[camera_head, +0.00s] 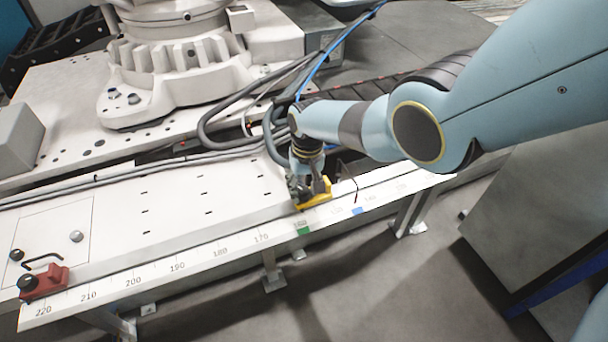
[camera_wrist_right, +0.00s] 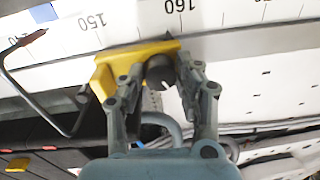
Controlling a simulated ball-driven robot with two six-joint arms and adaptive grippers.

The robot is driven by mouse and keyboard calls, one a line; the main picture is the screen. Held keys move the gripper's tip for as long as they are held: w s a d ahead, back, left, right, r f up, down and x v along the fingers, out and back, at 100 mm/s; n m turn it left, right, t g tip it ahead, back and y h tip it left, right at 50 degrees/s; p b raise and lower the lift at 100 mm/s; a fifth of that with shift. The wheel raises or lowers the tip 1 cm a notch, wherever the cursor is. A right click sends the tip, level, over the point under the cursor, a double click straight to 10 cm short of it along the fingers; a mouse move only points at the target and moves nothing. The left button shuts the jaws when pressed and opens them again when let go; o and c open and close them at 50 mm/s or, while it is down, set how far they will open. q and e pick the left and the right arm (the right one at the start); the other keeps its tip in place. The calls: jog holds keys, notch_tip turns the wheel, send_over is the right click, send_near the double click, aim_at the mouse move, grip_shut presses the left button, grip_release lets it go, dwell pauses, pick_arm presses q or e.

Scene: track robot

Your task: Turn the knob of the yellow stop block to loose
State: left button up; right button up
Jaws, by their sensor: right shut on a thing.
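The yellow stop block (camera_head: 318,196) sits on the front edge of the white track, beside the printed scale. In the right wrist view the yellow stop block (camera_wrist_right: 129,58) lies near the 150 and 160 marks, with its black knob (camera_wrist_right: 159,72) facing my gripper. My right gripper (camera_head: 309,186) is over the block; in the wrist view its fingers (camera_wrist_right: 155,84) are on both sides of the black knob and shut on it. The knob's pointer and any loose or tight marking cannot be read. My left gripper is not in view.
A red stop block (camera_head: 44,282) with a black knob sits at the track's left end. Green (camera_head: 303,231) and blue (camera_head: 358,211) marks lie on the scale. Grey cables (camera_head: 215,128) and a large white robot base (camera_head: 180,75) stand behind. A thin dark bent rod (camera_wrist_right: 40,100) shows beside the yellow block.

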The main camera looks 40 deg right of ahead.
aim_at(307, 190)
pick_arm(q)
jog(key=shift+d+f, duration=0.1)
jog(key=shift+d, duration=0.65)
pick_arm(e)
jog(key=shift+n, duration=0.3)
jog(key=o, duration=1.1)
jog(key=shift+o, duration=0.2)
jog(key=shift+r, duration=0.1)
jog(key=shift+w+r, duration=0.1)
jog(key=shift+r, duration=0.15)
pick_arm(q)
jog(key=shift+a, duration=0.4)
pick_arm(e)
notch_tip(307, 190, up, 11)
jog(key=shift+s+d, duration=0.2)
jog(key=shift+d, duration=0.05)
